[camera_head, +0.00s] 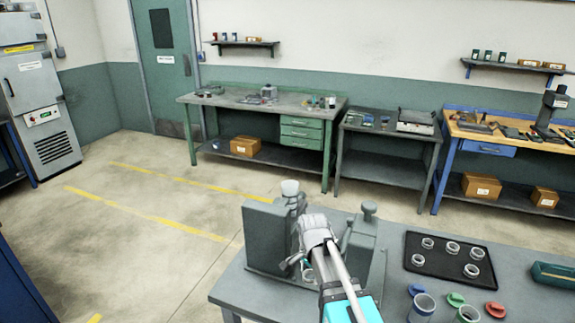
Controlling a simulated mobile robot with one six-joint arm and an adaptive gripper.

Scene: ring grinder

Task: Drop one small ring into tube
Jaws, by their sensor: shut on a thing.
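My gripper (298,260) is over the grey machine (265,240) on the near bench, at its middle gap. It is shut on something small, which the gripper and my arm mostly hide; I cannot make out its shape. Several small metal rings (452,248) lie spaced out on a black tray (412,238) to the right. A grey upright post with a pale cup-like top (290,188) stands on the machine just behind my gripper. Open round containers (422,306) stand at the bench's front edge. I cannot tell which of these is the tube.
A knobbed grey post (369,210) rises on the machine right of my arm. A dark green case (553,273) is at the far right. Open floor (130,240) lies left; other benches (245,102) stand behind.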

